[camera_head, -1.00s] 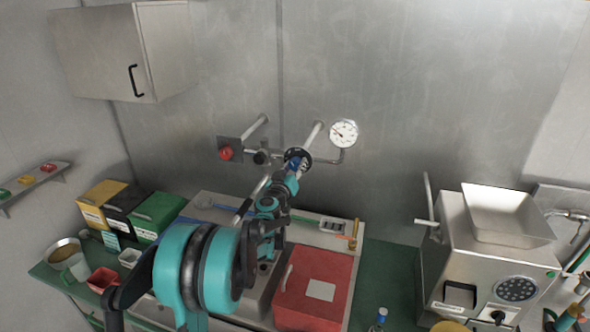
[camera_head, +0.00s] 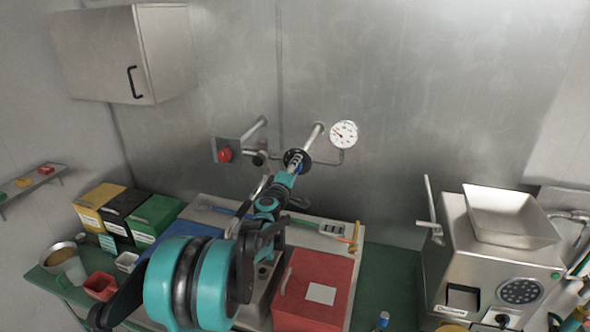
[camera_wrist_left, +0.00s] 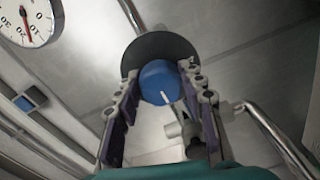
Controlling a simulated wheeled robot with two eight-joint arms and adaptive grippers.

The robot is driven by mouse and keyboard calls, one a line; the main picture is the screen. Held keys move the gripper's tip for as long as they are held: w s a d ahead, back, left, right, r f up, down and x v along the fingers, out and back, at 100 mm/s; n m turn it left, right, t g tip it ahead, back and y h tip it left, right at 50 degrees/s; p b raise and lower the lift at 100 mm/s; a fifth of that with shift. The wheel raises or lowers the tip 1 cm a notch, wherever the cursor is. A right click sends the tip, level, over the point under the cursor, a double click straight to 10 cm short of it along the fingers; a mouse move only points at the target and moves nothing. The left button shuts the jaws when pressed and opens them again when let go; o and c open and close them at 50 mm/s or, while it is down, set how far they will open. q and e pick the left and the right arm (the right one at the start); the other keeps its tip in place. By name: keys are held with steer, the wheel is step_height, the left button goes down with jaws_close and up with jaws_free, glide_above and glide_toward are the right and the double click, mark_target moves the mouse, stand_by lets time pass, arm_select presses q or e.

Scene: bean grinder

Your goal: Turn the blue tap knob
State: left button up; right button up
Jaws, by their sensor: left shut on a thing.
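The blue tap knob (camera_wrist_left: 158,78) is round, with a white line on its face and a dark disc (camera_wrist_left: 160,48) behind it. It lies between the fingertips of my left gripper (camera_wrist_left: 156,92) in the left wrist view. The gripper is shut on the knob, its fingers on either side. In the head view my left gripper (camera_head: 294,166) reaches to the tap on the back wall, hiding most of the knob; the dark disc (camera_head: 297,154) shows around it. My right gripper is not in view.
A red knob (camera_head: 225,155) sits on the wall left of the tap, and a round gauge (camera_head: 344,134) to its right. Below are a red bin (camera_head: 312,270) and tools (camera_head: 320,228). A grinder machine (camera_head: 480,250) stands at the right.

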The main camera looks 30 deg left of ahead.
arm_select(q)
steer(key=n, duration=0.5)
steer(key=shift+n+b, duration=0.3)
steer(key=n, duration=0.5)
steer(key=shift+r+n, duration=0.1)
steer(key=shift+n, duration=0.6)
steer(key=o, duration=1.2)
steer(key=v, duration=1.2)
steer(key=shift+a, duration=0.1)
